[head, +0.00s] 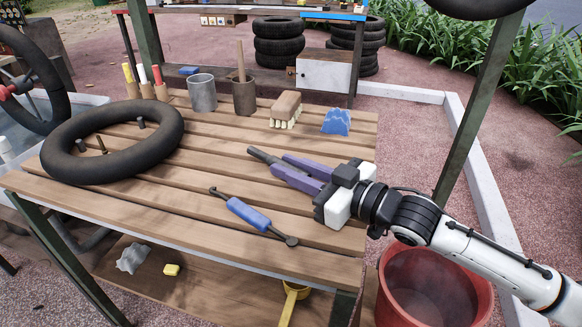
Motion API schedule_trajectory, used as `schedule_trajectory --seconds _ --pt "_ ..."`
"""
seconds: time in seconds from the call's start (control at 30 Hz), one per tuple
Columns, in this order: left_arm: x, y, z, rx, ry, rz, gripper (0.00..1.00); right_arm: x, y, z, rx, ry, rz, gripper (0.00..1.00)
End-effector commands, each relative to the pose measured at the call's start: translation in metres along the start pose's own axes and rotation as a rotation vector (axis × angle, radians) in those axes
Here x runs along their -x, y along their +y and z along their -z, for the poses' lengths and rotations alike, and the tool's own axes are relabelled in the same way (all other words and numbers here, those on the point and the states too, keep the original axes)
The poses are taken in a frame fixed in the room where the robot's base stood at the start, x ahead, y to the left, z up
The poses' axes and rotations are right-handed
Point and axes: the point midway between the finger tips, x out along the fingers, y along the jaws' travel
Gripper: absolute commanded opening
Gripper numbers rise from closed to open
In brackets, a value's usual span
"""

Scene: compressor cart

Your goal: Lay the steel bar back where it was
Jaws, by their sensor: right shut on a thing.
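My right gripper (283,165) reaches in from the right, low over the slatted wooden table (130,211). Its purple fingers are shut on the dark grey steel bar (261,155). One end of the bar sticks out past the fingertips toward the upper left; the rest is hidden by the fingers. The bar is at or just above the slats; I cannot tell if it touches them. My left gripper is not in view.
A blue-handled tool (249,213) lies in front of the gripper. A black tyre (60,127) lies at left. A grey cup (202,93), a brown pot (244,97), a brush (286,107) and a blue cloth (336,122) stand or lie behind. Middle slats are clear.

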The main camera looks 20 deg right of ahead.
Motion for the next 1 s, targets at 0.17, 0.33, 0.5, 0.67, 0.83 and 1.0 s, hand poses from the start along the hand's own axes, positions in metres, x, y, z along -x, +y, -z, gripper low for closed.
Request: schedule_trajectory --seconds 0.17,0.33,0.5,0.67,0.83,1.0 --pt "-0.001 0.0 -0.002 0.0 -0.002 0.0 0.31 0.0 -0.002 -0.017 0.003 -0.029 -0.001 0.22" --pt "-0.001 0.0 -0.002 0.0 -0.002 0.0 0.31 0.0 -0.002 -0.019 0.005 -0.035 -0.002 0.37" --pt "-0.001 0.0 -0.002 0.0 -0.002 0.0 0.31 0.0 -0.001 -0.02 0.005 -0.035 -0.002 0.37" --pt "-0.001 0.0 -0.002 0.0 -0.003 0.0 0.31 0.001 -0.001 -0.011 0.007 -0.033 -0.002 0.37" --pt "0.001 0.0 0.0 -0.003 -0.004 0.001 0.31 0.02 0.0 -0.007 0.004 -0.035 -0.003 0.37" --pt "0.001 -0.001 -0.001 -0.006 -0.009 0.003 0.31 0.048 0.0 -0.003 0.002 -0.029 -0.003 0.37"
